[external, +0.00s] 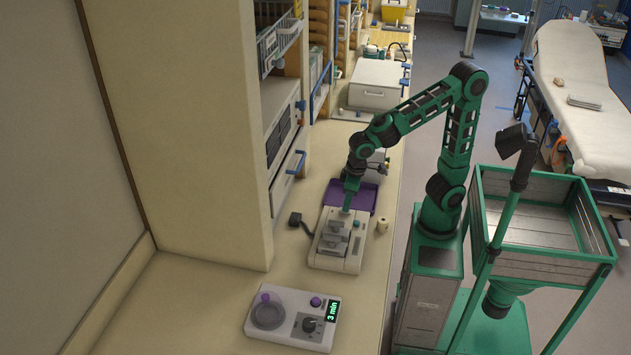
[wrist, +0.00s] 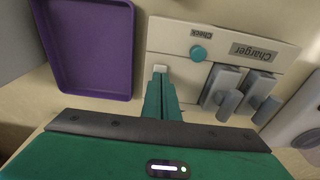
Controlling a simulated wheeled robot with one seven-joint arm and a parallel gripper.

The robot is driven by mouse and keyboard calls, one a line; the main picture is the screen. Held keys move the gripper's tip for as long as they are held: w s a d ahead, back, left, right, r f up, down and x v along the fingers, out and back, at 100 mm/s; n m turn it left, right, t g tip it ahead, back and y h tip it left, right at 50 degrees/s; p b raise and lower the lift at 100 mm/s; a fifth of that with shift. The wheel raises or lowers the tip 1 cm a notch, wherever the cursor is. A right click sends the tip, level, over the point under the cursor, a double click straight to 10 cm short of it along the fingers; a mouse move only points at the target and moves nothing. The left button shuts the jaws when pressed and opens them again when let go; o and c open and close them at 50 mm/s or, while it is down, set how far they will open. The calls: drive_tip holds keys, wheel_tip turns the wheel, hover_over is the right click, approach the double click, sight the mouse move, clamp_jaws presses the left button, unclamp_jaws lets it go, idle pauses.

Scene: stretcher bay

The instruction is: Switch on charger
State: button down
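The charger (external: 334,262) is a pale box on the counter, with its label (wrist: 254,51) readable in the wrist view. It has a round teal button (wrist: 198,53) marked "Check" and two grey units (wrist: 222,88) seated in its slots. A small white switch (wrist: 160,69) sits near its left edge in the wrist view. My gripper (external: 346,209) points down at the charger. Its fingertips (wrist: 160,77) are together right at the switch's near edge, partly covering it. I cannot tell whether they touch it or which way the switch is set.
A purple tray (wrist: 88,50) lies beside the charger. A black plug-like block (external: 296,219) and a small cream cylinder (external: 383,225) flank it. A device with a "3 min" display (external: 291,318) stands nearer the camera. A shelf unit (external: 286,130) borders the counter.

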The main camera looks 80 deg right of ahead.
drive_tip(key=shift+s+f, duration=0.15)
drive_tip(key=shift+s, duration=0.05)
wheel_tip(320, 180, up, 14)
drive_tip(key=s, duration=0.1)
drive_tip(key=shift+s, duration=0.2)
idle(0.3)
drive_tip(key=shift+d+r+t, duration=0.2)
drive_tip(key=shift+t, duration=0.2)
drive_tip(key=shift+w, duration=0.1)
approach(351, 211)
drive_tip(key=w+f, duration=0.2)
drive_tip(key=f, duration=0.1)
drive_tip(key=w+f, duration=0.2)
drive_tip(key=f, duration=0.1)
drive_tip(key=shift+w, duration=0.4)
